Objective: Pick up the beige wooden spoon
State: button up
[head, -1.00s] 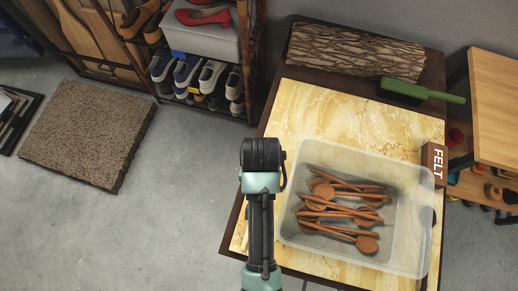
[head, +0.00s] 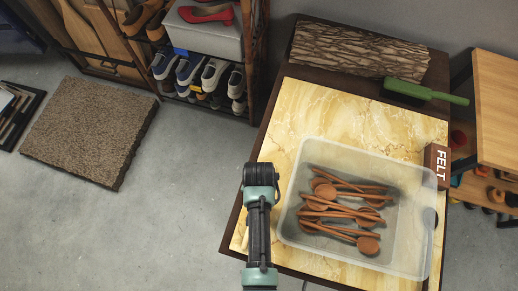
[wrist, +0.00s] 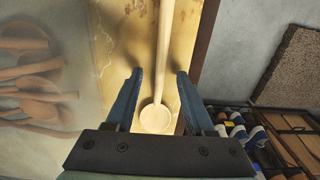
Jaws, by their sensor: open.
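The beige wooden spoon (wrist: 165,60) lies on the marbled yellow tabletop in the wrist view. Its handle runs up out of the frame and its round bowl (wrist: 155,118) is nearer my gripper's base. My gripper (wrist: 159,72) is open, with one blue finger on each side of the spoon and visible gaps on both sides. I cannot tell how high the fingertips are above the table. In the head view, my arm stands over the table's left edge, and I cannot see the spoon or the fingers there.
A translucent bin (head: 407,258) with several reddish-brown spoons (head: 340,207) stands close right of my arm in the head view. A green-handled brush (head: 425,93), a bark-textured block (head: 355,50) and a FELT box (head: 436,163) are farther back. The yellow tabletop (head: 320,110) is clear behind the bin.

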grip_shut()
jog(key=shift+r, duration=0.1)
dwell(0.4)
